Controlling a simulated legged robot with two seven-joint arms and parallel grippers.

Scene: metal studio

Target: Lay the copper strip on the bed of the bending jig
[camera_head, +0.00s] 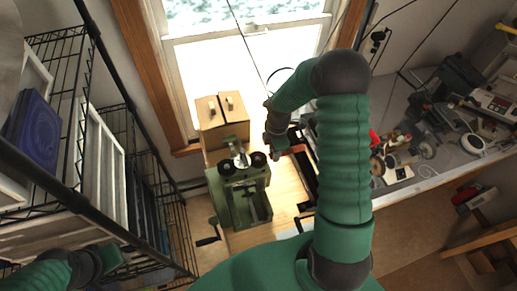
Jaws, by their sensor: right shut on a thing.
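The bending jig appears to be the green machine (240,196) on the wooden bench top, with two dark round knobs and a pale metal part near its back end. My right gripper (274,140) is just beyond the jig's back right corner, apart from the bed as far as I can see. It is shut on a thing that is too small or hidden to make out. I cannot pick out the copper strip anywhere. My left gripper (110,258) is low at the left, away from the jig, and its fingers are not clear.
A wooden box (222,118) with two pale tabs stands behind the jig, below the window. A dark frame-like object (306,170) lies right of the jig, partly behind my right arm. A wire rack (150,190) stands at left. A grey bench (420,155) at right is cluttered.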

